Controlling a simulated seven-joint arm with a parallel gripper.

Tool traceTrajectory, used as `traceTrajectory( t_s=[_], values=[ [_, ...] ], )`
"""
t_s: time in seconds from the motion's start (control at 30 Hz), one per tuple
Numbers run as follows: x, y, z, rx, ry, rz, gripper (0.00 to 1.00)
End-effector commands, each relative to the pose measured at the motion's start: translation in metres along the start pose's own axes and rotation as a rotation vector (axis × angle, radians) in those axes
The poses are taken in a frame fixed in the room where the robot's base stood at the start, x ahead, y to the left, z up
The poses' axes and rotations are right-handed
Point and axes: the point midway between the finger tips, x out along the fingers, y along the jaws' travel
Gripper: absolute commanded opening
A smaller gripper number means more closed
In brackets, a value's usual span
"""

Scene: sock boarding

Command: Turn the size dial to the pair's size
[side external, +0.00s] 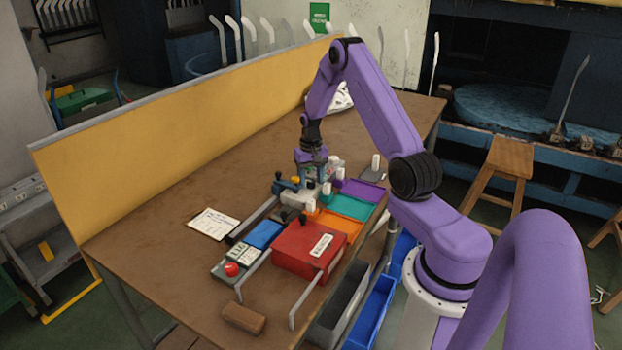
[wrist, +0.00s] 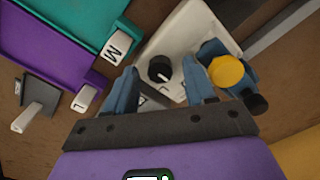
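The size dial (wrist: 160,69) is a small black knob with a pale pointer line, on a pale plate (wrist: 184,38) in the wrist view. The pointer slants toward the lower right of the picture. Letters on the plate are partly hidden by my fingers and too small to read surely. My gripper (wrist: 161,75) is open, with its two blue-grey fingers on either side of the dial and visible gaps to it. In the side view my gripper (side external: 318,176) is low over the station, and the dial cannot be made out there.
A yellow round knob (wrist: 226,72) on a dark fitting is close right of my fingers. A teal tray (wrist: 70,22) tagged M and a purple tray (wrist: 42,52) tagged L lie left. In the side view a red box (side external: 297,250) and red button (side external: 232,269) stand nearer the camera.

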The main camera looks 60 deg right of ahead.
Motion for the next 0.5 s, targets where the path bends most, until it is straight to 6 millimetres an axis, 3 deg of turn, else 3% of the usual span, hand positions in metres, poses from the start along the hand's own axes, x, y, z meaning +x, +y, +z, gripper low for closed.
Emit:
traceTrajectory(
  t_s=[0.27, 0.5],
  values=[
    [-0.014, 0.0, -0.001, 0.0, 0.003, 0.0, 0.54],
    [-0.061, 0.0, -0.001, 0.0, 0.007, -0.001, 0.54]
  ],
)
